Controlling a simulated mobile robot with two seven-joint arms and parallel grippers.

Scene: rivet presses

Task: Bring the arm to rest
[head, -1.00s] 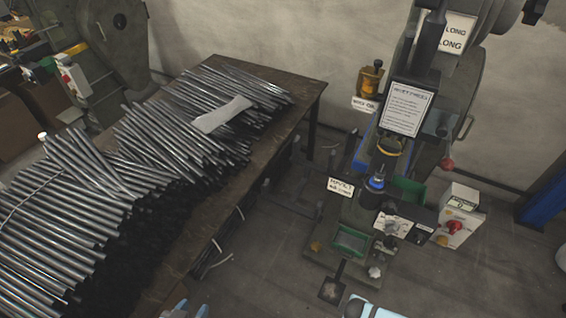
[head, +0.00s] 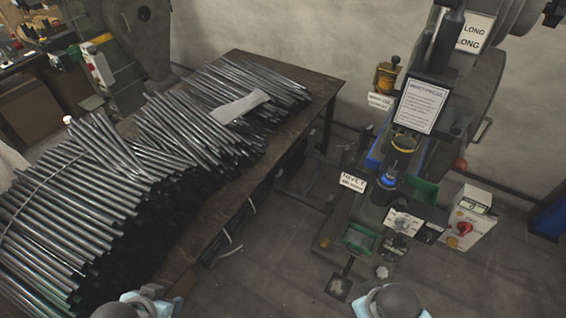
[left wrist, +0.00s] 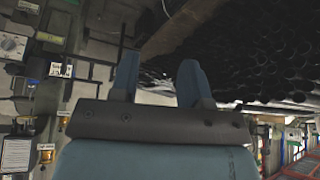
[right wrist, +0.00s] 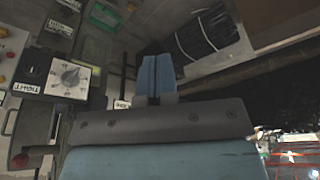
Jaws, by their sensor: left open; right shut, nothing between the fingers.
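In the left wrist view, my left gripper (left wrist: 158,82) has its two blue fingers spread apart with nothing between them. In the right wrist view, my right gripper (right wrist: 157,76) has its two blue fingers together and holds nothing. In the head view, rounded parts of my two arms show at the bottom edge, left of centre and right of centre; the fingers are not visible there. The right wrist view shows a grey dial panel (right wrist: 69,77) left of the fingers, apart from them. Dark tube ends (left wrist: 260,50) show beyond the left gripper, upper right.
A wooden table (head: 322,88) carries a big pile of metal tubes (head: 75,190) with a pale cloth-like piece (head: 240,106) on top. A rivet press (head: 400,170) stands at right, with a control box (head: 468,217) beside it. Bare floor (head: 270,265) lies between table and press.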

